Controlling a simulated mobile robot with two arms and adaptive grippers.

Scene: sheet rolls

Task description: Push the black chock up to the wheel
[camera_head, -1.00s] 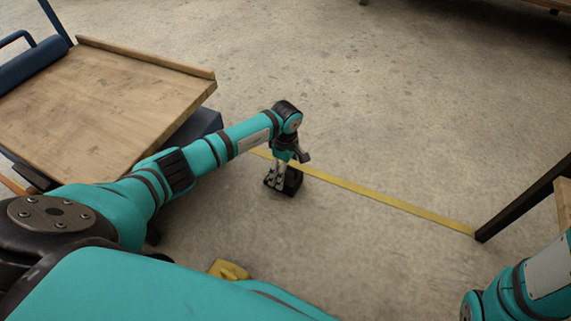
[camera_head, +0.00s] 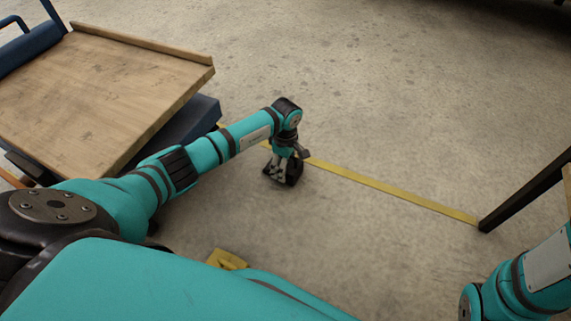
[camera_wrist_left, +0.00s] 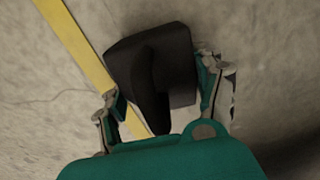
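The black chock (camera_head: 292,172) is on the concrete floor under my left gripper (camera_head: 279,170), beside the yellow floor line. The left wrist view shows the chock (camera_wrist_left: 172,62) with a narrow ridge pointing towards the camera. My left gripper (camera_wrist_left: 163,95) has its fingers wide apart, one on each side of the chock. There are gaps between the ridge and both fingers; whether they touch the chock's sides is hard to tell. No wheel can be made out clearly. My right gripper is out of view; only its arm shows at the lower right.
A blue trolley with a wooden deck (camera_head: 90,92) stands at the left. A yellow line (camera_head: 390,188) crosses the floor to a dark slanted leg (camera_head: 525,190) at the right. A yellow object (camera_head: 227,259) lies near my body. Floor beyond the line is clear.

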